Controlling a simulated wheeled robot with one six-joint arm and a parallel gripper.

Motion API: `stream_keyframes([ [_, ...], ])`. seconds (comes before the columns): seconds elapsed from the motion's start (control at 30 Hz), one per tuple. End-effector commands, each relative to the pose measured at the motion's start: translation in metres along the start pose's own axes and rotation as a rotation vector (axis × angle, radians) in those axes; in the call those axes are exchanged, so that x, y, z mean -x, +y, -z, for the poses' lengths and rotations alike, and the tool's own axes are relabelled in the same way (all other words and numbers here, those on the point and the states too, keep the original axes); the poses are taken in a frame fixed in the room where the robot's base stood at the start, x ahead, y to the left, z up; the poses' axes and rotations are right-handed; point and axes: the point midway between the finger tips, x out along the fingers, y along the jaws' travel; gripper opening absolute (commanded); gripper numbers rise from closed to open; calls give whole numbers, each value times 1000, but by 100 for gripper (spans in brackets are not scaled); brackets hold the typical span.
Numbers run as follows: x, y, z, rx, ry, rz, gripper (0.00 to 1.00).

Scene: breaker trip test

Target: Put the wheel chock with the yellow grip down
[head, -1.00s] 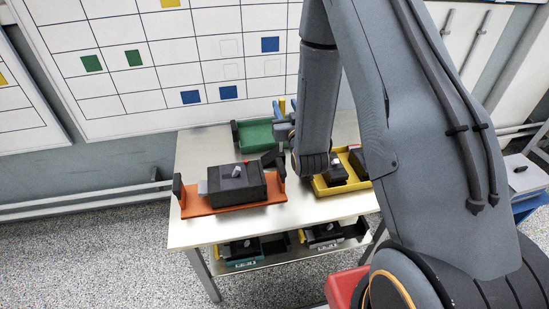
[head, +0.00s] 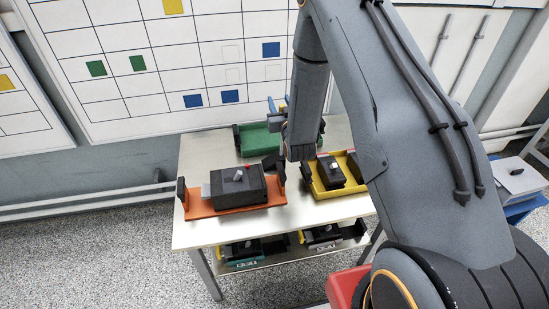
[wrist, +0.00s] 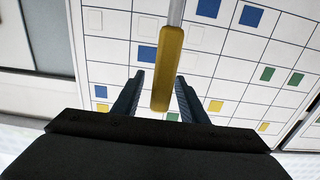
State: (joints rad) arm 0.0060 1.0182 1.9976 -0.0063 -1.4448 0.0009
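The yellow grip (wrist: 167,68) of the wheel chock sits on a pale rod between the two blue fingers of my gripper (wrist: 160,82) in the wrist view. It is tilted and close to the right finger, with a gap to the left finger, so my gripper looks open around it. In the head view my gripper (head: 278,106) is above the far part of the table, by the green tray, and the yellow grip (head: 282,102) shows small beside a finger. The chock's body is outside the wrist view; I cannot single it out in the head view.
The table (head: 200,233) holds a green tray (head: 258,140), an orange tray (head: 203,210) with a dark breaker box (head: 237,188), and a yellow tray (head: 319,187) with a dark device (head: 330,171). A gridded wall board (head: 120,90) stands behind. A lower shelf carries more devices.

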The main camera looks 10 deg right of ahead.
Motion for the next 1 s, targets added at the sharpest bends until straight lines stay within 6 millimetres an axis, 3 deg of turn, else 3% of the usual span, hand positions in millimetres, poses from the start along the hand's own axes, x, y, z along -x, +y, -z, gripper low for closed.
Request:
stream_keyframes([
  [0.03,0,0,0,0,0,0,34],
  [0.23,0,0,0,0,0,0,0],
  [1.0,0,0,0,0,0,0,0],
])
